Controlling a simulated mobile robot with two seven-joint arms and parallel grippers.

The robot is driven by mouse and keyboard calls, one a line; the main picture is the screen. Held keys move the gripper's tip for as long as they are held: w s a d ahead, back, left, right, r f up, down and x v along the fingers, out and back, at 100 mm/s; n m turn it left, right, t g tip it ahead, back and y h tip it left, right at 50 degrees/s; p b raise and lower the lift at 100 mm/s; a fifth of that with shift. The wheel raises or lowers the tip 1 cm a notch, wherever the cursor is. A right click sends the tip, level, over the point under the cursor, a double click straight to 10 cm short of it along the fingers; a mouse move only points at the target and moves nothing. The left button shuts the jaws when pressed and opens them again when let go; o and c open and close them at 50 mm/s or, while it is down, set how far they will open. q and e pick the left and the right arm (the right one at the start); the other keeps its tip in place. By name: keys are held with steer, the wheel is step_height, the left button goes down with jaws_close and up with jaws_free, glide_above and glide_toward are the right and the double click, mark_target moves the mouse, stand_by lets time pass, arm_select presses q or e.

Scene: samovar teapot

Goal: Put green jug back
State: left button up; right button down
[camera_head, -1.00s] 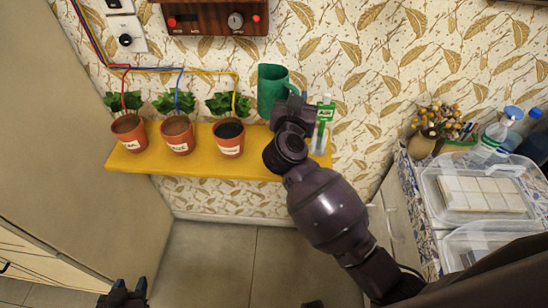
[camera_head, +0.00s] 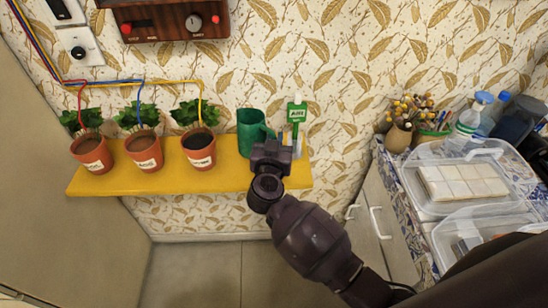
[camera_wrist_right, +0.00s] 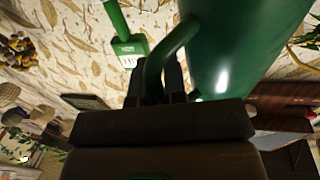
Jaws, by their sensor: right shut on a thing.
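The green jug (camera_head: 250,128) is upright at the right part of the yellow shelf (camera_head: 120,182), between the plant pots and a green-and-white labelled sign. It looks low against the shelf, but my right gripper hides part of its base, so I cannot tell whether it touches. My right gripper (camera_head: 271,149) is in front of the jug. In the right wrist view my right gripper (camera_wrist_right: 163,82) is shut on the handle of the green jug (camera_wrist_right: 232,45). My left gripper is not in view.
Three potted plants (camera_head: 200,150) with coloured wires stand to the left on the shelf. The green-and-white sign (camera_head: 297,112) is close on the jug's right. A counter with a clear plastic box (camera_head: 470,175) and bottles stands at the right.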

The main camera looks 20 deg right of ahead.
step_height(320, 180, down, 5)
steer(key=shift+f+b, duration=0.1)
steer(key=shift+b, duration=0.85)
steer(key=shift+f, duration=0.3)
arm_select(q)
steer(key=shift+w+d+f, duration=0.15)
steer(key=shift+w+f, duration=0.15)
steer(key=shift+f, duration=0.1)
arm_select(e)
steer(key=shift+f, duration=0.15)
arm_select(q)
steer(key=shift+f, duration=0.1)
arm_select(e)
steer(key=c, duration=1.2)
jaws_free()
steer(key=shift+o, duration=0.2)
